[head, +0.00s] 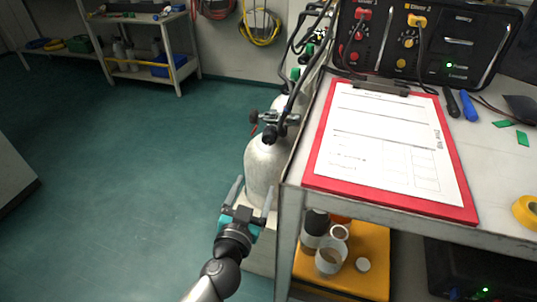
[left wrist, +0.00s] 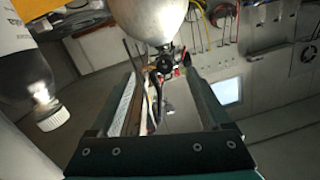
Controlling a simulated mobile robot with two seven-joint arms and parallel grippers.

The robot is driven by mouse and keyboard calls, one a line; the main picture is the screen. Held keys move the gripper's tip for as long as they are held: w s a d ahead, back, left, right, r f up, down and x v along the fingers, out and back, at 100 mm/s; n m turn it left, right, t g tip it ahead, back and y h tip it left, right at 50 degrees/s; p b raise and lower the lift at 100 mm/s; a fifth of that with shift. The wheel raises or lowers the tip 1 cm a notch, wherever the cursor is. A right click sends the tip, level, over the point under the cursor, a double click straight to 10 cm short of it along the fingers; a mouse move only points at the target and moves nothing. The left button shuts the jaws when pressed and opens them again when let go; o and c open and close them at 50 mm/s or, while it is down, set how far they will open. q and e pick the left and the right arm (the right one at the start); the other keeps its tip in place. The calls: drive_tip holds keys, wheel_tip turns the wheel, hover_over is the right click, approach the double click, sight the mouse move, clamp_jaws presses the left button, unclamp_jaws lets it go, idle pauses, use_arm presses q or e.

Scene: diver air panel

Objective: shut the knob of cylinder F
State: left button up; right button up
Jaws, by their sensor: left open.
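A pale grey cylinder (head: 264,165) stands upright beside the bench's left edge, with a dark valve and knob (head: 270,131) on top. More cylinders with green parts (head: 291,84) stand behind it, partly hidden by hoses and the bench. I cannot read a letter on any cylinder, so I cannot tell which is F. My left gripper (head: 252,190) is open and empty, in front of the nearest cylinder and lower than its knob. In the left wrist view a pale cylinder (left wrist: 150,14) with a dark valve (left wrist: 164,64) shows beyond the open fingers. My right gripper is not in view.
The bench (head: 300,150) carries a red clipboard (head: 468,212), a black panel (head: 480,50) with knobs, pens and yellow tape (head: 528,212). A yellow box (head: 375,275) with jars sits below. Hoses run near the cylinders. The green floor at left is clear.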

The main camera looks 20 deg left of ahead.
use_arm(q)
wheel_tip(320, 180, up, 2)
drive_tip(key=t, duration=0.1)
approach(268, 140)
drive_tip(key=w, duration=0.6)
drive_tip(key=w+b, duration=0.1)
drive_tip(key=w, duration=0.2)
drive_tip(key=shift+w+a+f, duration=0.1)
drive_tip(key=shift+a+f, duration=0.05)
drive_tip(key=shift+w+a, duration=0.1)
drive_tip(key=shift+w, duration=0.6)
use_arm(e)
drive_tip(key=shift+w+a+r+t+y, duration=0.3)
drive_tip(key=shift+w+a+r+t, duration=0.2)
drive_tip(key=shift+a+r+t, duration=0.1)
use_arm(q)
drive_tip(key=shift+c, duration=0.3)
clamp_jaws()
